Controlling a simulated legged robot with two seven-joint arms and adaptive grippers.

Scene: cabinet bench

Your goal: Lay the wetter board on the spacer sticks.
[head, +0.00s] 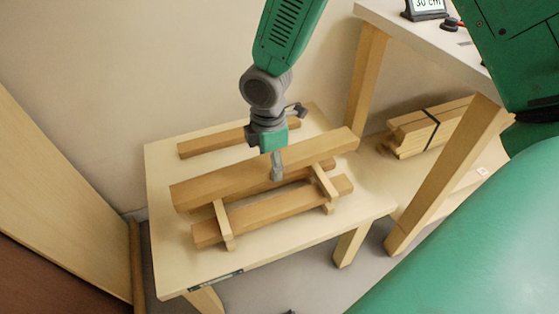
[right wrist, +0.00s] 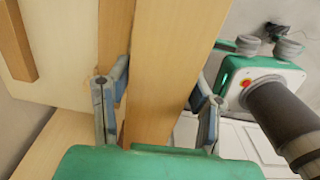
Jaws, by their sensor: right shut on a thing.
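My right gripper (head: 277,165) is shut on a long wooden board (head: 215,187) near its middle. In the right wrist view the board (right wrist: 165,70) runs between the two fingers (right wrist: 157,100). It lies crosswise over the far parts of two spacer sticks, the left one (head: 224,226) and the right one (head: 324,182). I cannot tell whether it touches them. The sticks also cross a front board (head: 272,211). Another board (head: 237,138) lies apart at the back of the low table. Nothing visible shows which board is wetter. My left gripper is not in view.
The low pale table (head: 165,262) has free room at its left and front edges. A higher bench (head: 400,25) stands at the right, with a "30 cm" display (head: 427,6) on it. A strapped bundle of wood (head: 410,138) lies beneath it.

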